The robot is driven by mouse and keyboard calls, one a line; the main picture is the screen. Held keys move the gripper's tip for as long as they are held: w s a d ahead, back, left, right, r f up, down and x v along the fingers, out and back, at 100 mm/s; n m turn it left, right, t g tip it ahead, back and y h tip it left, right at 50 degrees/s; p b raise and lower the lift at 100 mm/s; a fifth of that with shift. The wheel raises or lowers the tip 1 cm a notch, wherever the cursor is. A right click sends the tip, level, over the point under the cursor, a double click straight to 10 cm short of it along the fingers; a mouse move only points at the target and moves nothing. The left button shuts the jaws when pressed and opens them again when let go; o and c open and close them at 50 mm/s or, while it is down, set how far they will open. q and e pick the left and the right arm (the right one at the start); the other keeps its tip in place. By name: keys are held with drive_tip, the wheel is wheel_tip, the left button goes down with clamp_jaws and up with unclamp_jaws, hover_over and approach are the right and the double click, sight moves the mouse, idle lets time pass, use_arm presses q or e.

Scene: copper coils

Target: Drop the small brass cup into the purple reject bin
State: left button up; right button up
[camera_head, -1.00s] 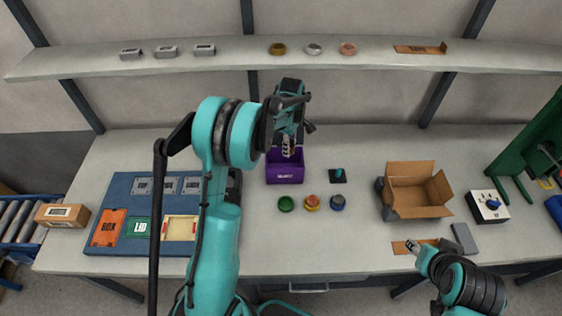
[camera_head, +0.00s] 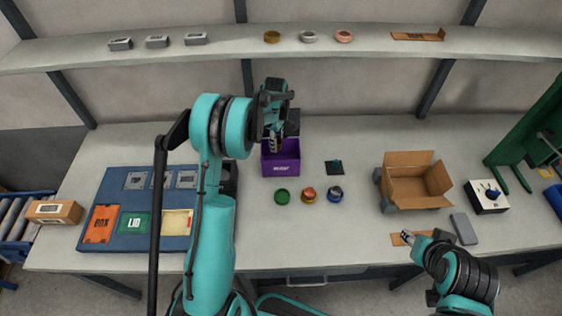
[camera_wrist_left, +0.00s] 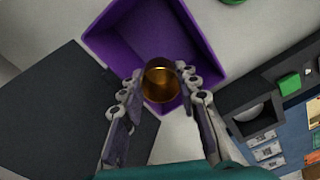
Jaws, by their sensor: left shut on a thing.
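The purple reject bin (camera_head: 281,168) stands on the bench near its middle, and its open inside shows in the left wrist view (camera_wrist_left: 124,42). My left gripper (camera_head: 275,148) points down over the bin. In the left wrist view its fingers (camera_wrist_left: 152,88) are shut on the small brass cup (camera_wrist_left: 160,84), which appears over the bin's opening near one corner. The cup is hidden in the head view. How far the cup hangs above the bin floor I cannot tell. My right gripper (camera_head: 407,237) is low at the front right of the bench, too small to read its jaws.
Green, orange-red and blue round pieces (camera_head: 308,195) sit in front of the bin. An open cardboard box (camera_head: 416,187) stands to the right. A blue tray (camera_head: 126,242) with a box and a lid lies left. A shelf (camera_head: 350,55) runs above the bench.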

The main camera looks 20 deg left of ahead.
use_arm(q)
drive_tip(key=o, duration=1.1)
